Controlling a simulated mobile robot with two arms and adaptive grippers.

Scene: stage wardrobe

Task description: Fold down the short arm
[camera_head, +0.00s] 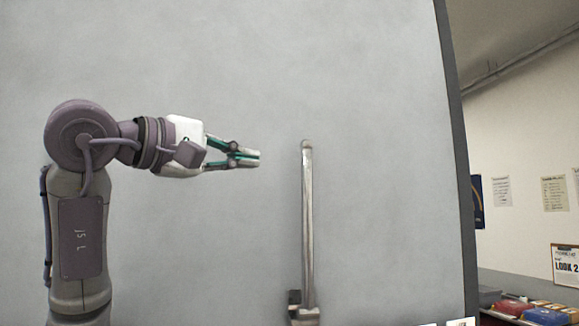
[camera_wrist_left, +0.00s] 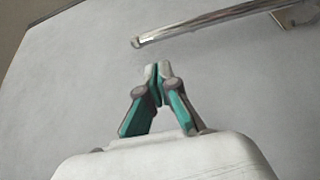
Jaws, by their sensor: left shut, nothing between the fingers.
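The short arm (camera_head: 307,220) is a slim metal bar standing upright in front of a grey panel, its foot at a small bracket (camera_head: 302,310) near the bottom of the head view. In the left wrist view the bar (camera_wrist_left: 215,20) runs across the top, its rounded free end at the left and its bracket (camera_wrist_left: 295,14) at the right. My left gripper (camera_head: 258,158) is shut and empty. Its fingertips (camera_wrist_left: 158,70) point at the bar's upper part and are apart from it, to its left in the head view. My right gripper is not in view.
The large grey panel (camera_head: 390,130) fills most of the head view and ends at a dark right edge. Beyond it, a counter (camera_head: 525,286) holds red and blue boxes and a sign, with papers on the wall. The space around the bar is clear.

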